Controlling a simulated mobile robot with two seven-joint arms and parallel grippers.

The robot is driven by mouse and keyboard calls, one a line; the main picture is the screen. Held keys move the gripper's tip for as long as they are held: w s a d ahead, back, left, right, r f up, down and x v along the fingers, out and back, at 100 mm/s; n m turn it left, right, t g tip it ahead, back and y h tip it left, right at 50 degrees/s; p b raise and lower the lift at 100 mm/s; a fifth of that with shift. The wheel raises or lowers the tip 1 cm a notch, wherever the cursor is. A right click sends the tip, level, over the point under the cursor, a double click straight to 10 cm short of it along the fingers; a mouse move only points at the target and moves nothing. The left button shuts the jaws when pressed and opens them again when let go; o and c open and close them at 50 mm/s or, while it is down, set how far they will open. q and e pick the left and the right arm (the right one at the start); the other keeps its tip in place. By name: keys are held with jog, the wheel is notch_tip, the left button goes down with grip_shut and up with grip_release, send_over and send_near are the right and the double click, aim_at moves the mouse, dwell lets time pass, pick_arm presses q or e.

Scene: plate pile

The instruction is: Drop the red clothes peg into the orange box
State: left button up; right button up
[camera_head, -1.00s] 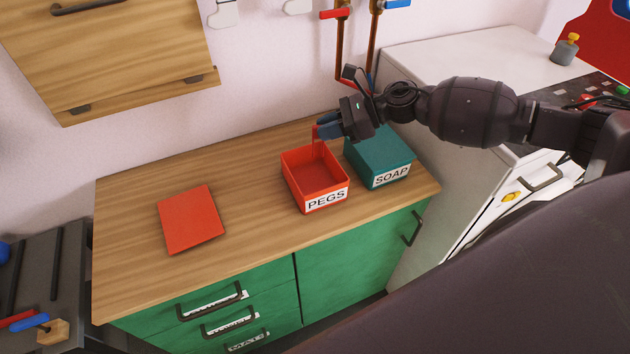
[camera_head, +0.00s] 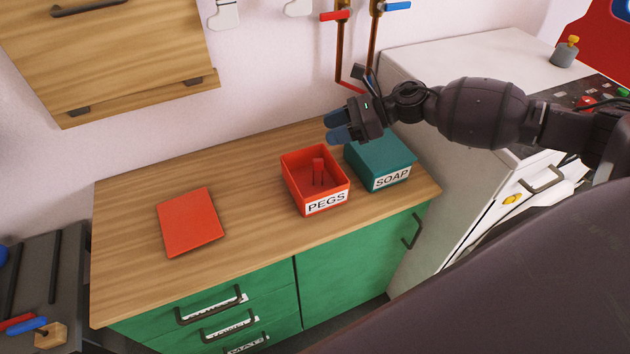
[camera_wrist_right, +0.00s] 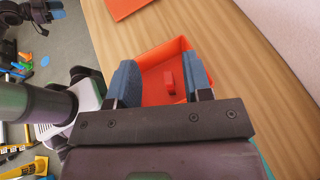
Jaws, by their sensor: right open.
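The orange box (camera_head: 298,189) labelled PEGS stands on the wooden worktop. The red clothes peg (camera_head: 318,170) is within the box's outline, apart from my gripper; whether it touches the floor of the box I cannot tell. In the right wrist view the peg (camera_wrist_right: 169,82) shows inside the box (camera_wrist_right: 150,62), between my fingers' outlines and beyond them. My right gripper (camera_head: 333,128) is open and empty, above and behind the box's back right.
A teal SOAP box (camera_head: 385,160) stands close to the right of the orange box. A flat red-orange board or lid (camera_head: 190,222) lies on the worktop (camera_head: 250,200) to the left. Red and blue handled pipes (camera_head: 342,50) run down the wall behind.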

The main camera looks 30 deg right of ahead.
jog(key=b+v, duration=0.1)
jog(key=v, duration=0.8)
